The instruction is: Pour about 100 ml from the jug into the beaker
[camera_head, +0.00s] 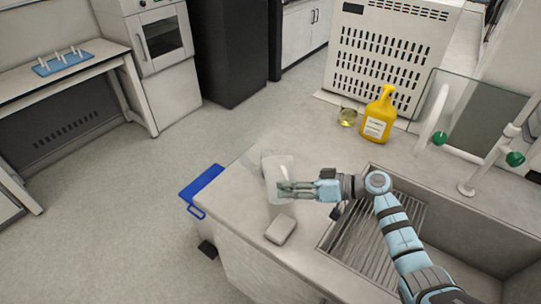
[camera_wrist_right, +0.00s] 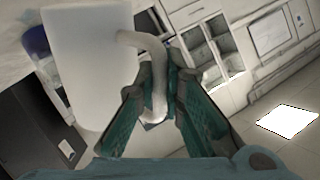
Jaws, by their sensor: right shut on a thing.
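The jug (camera_head: 280,168) is whitish and translucent, above the left end of the sink counter in the head view. My right gripper (camera_head: 285,187) is shut on its handle. In the wrist view the jug (camera_wrist_right: 85,65) fills the left side, and its curved handle (camera_wrist_right: 155,60) lies between the fingers of my right gripper (camera_wrist_right: 160,85). I cannot tell its exact tilt or the liquid level. A faint clear shape, possibly the beaker, shows at the jug's upper left but is too unclear to be sure. My left gripper is not in view.
A pale block (camera_head: 280,229) lies on the counter in front of the jug. The sink (camera_head: 365,235) is to the right. A yellow bottle (camera_head: 379,115) and a small glass vessel with yellowish content (camera_head: 347,117) stand at the back. A blue bin (camera_head: 203,184) is beyond the counter's left edge.

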